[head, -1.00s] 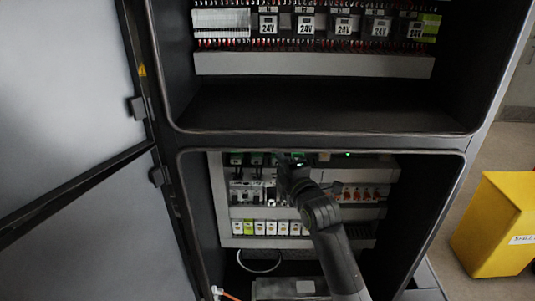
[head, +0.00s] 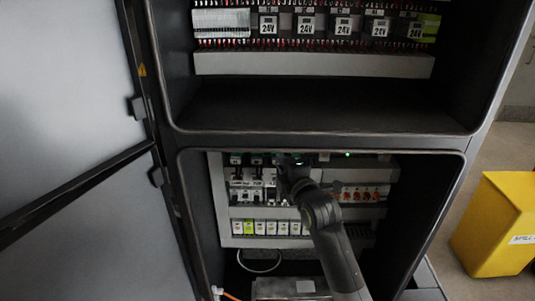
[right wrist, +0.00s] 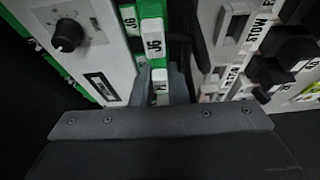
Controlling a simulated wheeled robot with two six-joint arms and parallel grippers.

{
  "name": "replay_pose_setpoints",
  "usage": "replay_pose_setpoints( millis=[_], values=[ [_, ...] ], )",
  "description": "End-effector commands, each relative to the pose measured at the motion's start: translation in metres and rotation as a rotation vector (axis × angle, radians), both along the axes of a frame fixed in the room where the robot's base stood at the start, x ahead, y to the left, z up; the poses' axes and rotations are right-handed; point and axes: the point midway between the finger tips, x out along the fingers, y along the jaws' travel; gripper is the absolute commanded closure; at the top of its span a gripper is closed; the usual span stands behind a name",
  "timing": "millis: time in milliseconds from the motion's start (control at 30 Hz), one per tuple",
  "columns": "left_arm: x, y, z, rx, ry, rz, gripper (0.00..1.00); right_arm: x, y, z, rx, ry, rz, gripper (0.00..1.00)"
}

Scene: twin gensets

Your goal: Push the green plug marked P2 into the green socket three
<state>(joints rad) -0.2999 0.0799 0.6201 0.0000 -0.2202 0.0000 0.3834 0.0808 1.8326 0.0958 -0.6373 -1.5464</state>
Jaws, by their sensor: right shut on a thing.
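My right gripper (right wrist: 160,88) is shut on a small plug, whose white labelled face (right wrist: 160,76) shows between the fingers in the right wrist view. Only the start of its mark, a P, can be read. In the head view my right gripper (head: 289,166) reaches into the lower cabinet bay at the upper rail, and the plug is hidden there. Socket three cannot be picked out. My left gripper is not in view.
A panel with a black knob (right wrist: 68,35) stands close left of the gripper, and labelled switches (right wrist: 240,30) stand right. A yellow bin (head: 497,225) is outside.

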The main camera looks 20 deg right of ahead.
Motion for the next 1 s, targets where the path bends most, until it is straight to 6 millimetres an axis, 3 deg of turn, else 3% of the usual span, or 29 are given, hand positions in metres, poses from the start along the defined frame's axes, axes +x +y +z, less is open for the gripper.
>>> replay_pose_setpoints(
  millis=[67,100,300,667,1000],
  values=[
    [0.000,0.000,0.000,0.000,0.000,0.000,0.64,0.001,0.000,0.000,0.000,0.000,0.000,1.00],
    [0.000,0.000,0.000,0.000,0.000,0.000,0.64,0.001,0.000,0.000,0.000,0.000,0.000,0.84],
    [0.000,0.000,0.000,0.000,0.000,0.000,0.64,0.001,0.000,0.000,0.000,0.000,0.000,0.61],
    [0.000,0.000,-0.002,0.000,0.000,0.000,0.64,-0.004,-0.001,0.000,0.000,-0.002,0.000,0.61],
    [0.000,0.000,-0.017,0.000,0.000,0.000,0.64,-0.051,-0.007,-0.002,0.001,-0.002,0.000,0.61]
  ],
)
